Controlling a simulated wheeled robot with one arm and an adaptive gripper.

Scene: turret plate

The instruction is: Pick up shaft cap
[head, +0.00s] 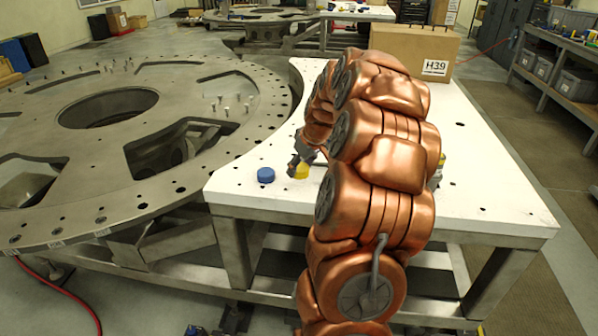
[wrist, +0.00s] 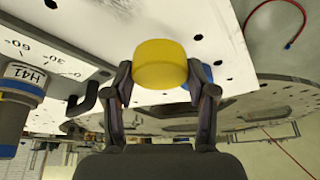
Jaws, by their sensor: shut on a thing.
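A yellow round cap (wrist: 160,64) is between the two fingers of my gripper (wrist: 161,84), which is shut on it. In the head view the yellow cap (head: 302,172) shows low over the white table, and I cannot tell whether it touches the top. My gripper (head: 300,164) there is partly hidden by my copper-coloured arm. A blue cap (head: 265,175) stands on the table to the left of the yellow one. In the wrist view the blue cap (wrist: 205,73) is mostly hidden behind the yellow cap and a finger.
The white table (head: 480,195) has small holes. A cardboard box (head: 400,48) labelled H39 stands at its back. A large metal turret plate (head: 60,165) with openings and upright pins lies left. A blue-and-grey device (wrist: 20,95) labelled H41 is at the wrist view's left.

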